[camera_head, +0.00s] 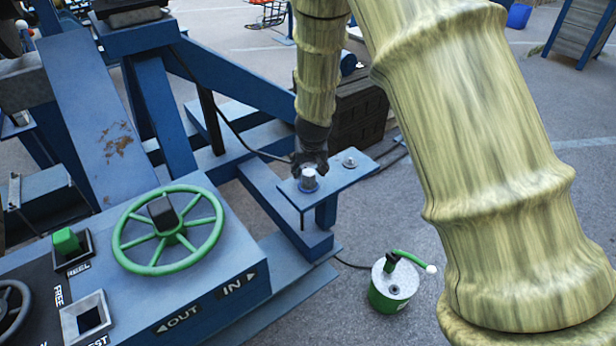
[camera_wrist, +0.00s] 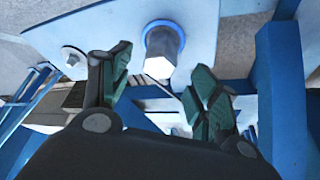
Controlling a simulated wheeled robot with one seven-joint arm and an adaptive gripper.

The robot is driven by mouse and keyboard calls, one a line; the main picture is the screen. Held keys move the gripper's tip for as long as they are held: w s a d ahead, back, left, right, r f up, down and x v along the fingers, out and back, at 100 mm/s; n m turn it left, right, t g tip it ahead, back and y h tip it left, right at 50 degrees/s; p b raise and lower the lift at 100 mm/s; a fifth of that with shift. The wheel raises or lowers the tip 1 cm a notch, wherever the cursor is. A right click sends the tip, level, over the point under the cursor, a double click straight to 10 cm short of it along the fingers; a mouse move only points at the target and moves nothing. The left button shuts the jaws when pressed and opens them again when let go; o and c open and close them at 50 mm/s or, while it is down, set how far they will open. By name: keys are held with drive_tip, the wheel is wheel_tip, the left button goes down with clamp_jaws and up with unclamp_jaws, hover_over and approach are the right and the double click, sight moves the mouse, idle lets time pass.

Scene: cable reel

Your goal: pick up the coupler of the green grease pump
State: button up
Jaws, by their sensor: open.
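The green grease pump (camera_head: 388,295) stands on the floor at the lower middle right, with a pale round lid and a green arm (camera_head: 412,260) ending in a white tip. A thin dark hose runs from it leftward under the blue bracket. A metal cylinder with a blue ring (camera_head: 308,180) stands upright on the bracket plate; it also shows in the wrist view (camera_wrist: 160,55). I cannot tell for sure that it is the coupler. My gripper (camera_head: 311,163) is just above and behind it. In the wrist view my gripper (camera_wrist: 163,88) is open, its green-padded fingers apart and empty, near the cylinder's end.
The blue bracket plate (camera_head: 338,182) also carries a bolt with a washer (camera_head: 349,162). Blue frame beams (camera_head: 285,205) lie left of it. A console with a green handwheel (camera_head: 168,230) fills the lower left. The grey floor around the pump is clear.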

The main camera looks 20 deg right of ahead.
sight(309, 173)
drive_tip(key=shift+p+x, duration=0.75)
drive_tip(key=shift+x, duration=1.55)
drive_tip(key=shift+s+d, duration=0.1)
drive_tip(key=shift+s, duration=0.05)
drive_tip(key=c, duration=1.3)
